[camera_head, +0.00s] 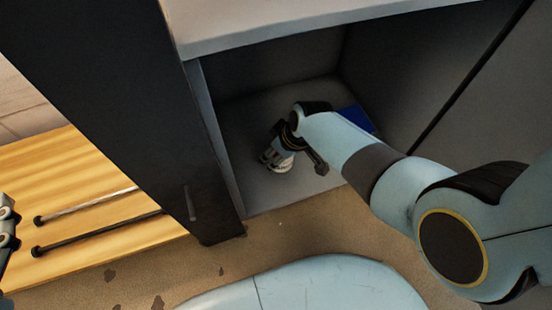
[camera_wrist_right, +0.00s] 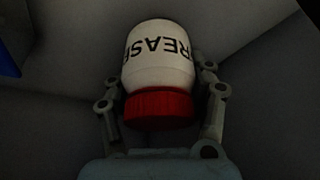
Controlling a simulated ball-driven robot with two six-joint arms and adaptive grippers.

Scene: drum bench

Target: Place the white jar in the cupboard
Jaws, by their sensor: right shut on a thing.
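The white jar (camera_wrist_right: 160,55) has a red lid (camera_wrist_right: 160,108) and black lettering. It sits between the fingers of my right gripper (camera_wrist_right: 160,100), which is shut on it in the right wrist view. In the head view my right gripper (camera_head: 286,148) is inside the open cupboard (camera_head: 235,115), low over its grey floor. The jar is mostly hidden there by the gripper. I cannot tell whether the jar touches the floor. My left gripper (camera_head: 8,228) is cut off at the left edge, and its jaws cannot be judged.
A blue object (camera_head: 357,118) lies in the cupboard behind my right arm. The dark open door (camera_head: 120,90) stands to the left. Two rods (camera_head: 95,235) show on the yellow wooden surface (camera_head: 70,185). The cupboard's pale top (camera_head: 270,20) hangs over the opening.

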